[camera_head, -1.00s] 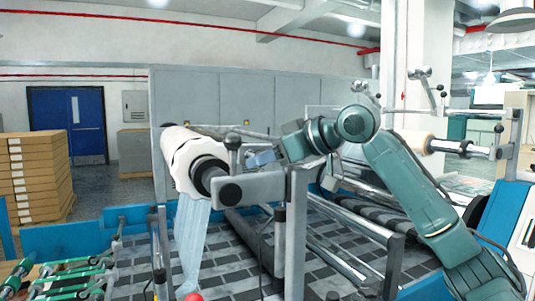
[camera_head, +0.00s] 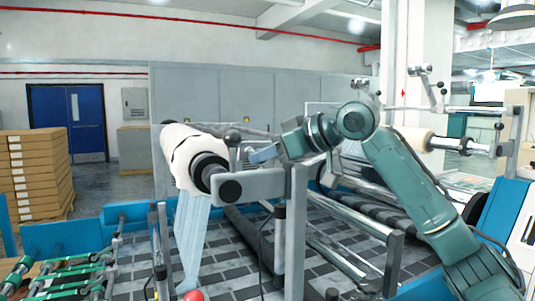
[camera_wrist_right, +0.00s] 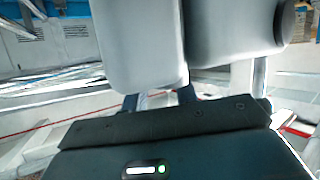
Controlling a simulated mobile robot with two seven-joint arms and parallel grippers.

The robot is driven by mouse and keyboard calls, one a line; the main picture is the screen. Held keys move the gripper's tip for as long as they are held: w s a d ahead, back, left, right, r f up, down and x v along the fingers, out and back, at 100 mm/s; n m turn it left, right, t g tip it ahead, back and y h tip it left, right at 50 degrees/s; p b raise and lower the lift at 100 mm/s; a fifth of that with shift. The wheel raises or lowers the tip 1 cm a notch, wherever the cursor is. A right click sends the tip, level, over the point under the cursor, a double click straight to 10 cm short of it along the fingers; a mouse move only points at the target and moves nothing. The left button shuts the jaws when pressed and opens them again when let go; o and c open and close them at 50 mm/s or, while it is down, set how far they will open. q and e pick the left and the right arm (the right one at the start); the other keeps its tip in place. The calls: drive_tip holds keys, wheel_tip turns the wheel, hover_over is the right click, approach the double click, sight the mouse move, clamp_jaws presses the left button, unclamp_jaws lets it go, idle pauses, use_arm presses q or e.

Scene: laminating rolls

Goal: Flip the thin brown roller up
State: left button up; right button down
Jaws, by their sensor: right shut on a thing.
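My right arm reaches in from the right, and its gripper (camera_head: 262,155) is beside the big white roll (camera_head: 180,148), at that roll's right end. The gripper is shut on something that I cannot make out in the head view. In the right wrist view two smooth pale grey shapes fill the top, and a dark gripper body (camera_wrist_right: 165,125) lies below. No thin brown roller can be clearly told apart near the gripper. My left gripper is not in view.
A grey bracket and post (camera_head: 297,225) stand in front of the gripper. Dark and metal rollers (camera_head: 335,260) run across the tiled machine bed. Green rollers (camera_head: 60,280) are at lower left. Stacked boxes (camera_head: 33,172) stand at far left.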

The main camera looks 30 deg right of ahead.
drive_tip(key=shift+r, duration=0.1)
wheel_tip(320, 180, up, 8)
drive_tip(key=d+m+t+y, duration=0.1)
drive_tip(key=d+m+y, duration=0.1)
drive_tip(key=shift+s, duration=0.15)
drive_tip(key=shift+d, duration=0.15)
drive_tip(key=c, duration=1.5)
unclamp_jaws()
drive_tip(key=o, duration=0.4)
use_arm(q)
drive_tip(key=b, duration=0.3)
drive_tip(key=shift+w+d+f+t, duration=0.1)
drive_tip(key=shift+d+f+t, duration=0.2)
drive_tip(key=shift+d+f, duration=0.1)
use_arm(e)
drive_tip(key=v, duration=1.3)
drive_tip(key=shift+f, duration=0.25)
